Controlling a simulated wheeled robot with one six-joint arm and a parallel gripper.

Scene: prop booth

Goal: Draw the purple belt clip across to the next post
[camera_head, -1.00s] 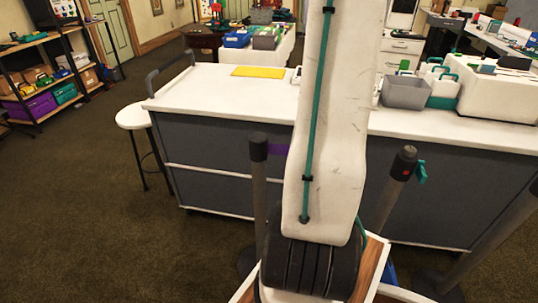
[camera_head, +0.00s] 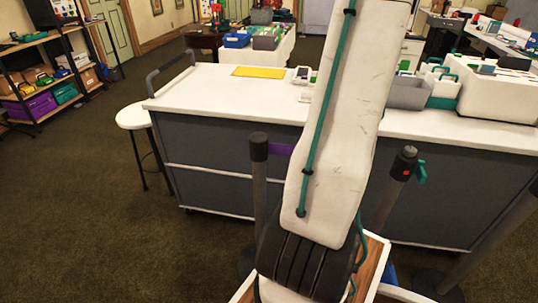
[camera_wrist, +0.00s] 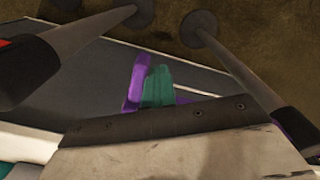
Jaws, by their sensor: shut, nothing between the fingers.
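In the head view, a purple belt (camera_head: 280,149) reaches right from the head of the left post (camera_head: 258,147) and passes behind my arm. The right post (camera_head: 404,165) has a red mark and a teal clip (camera_head: 421,172). In the wrist view, my gripper's teal fingers (camera_wrist: 157,87) are shut. An upright purple piece, seemingly the belt clip (camera_wrist: 134,84), stands right beside them; I cannot tell whether they touch. More purple shows by the post (camera_wrist: 297,130) at the right. The post with red (camera_wrist: 25,68) is at the left. My arm hides the gripper in the head view.
A white-topped counter (camera_head: 215,87) with grey panels stands behind the posts. It carries a yellow sheet (camera_head: 259,72) and a grey bin (camera_head: 408,92). A white stool (camera_head: 134,117) stands at its left end. The carpet at left is clear.

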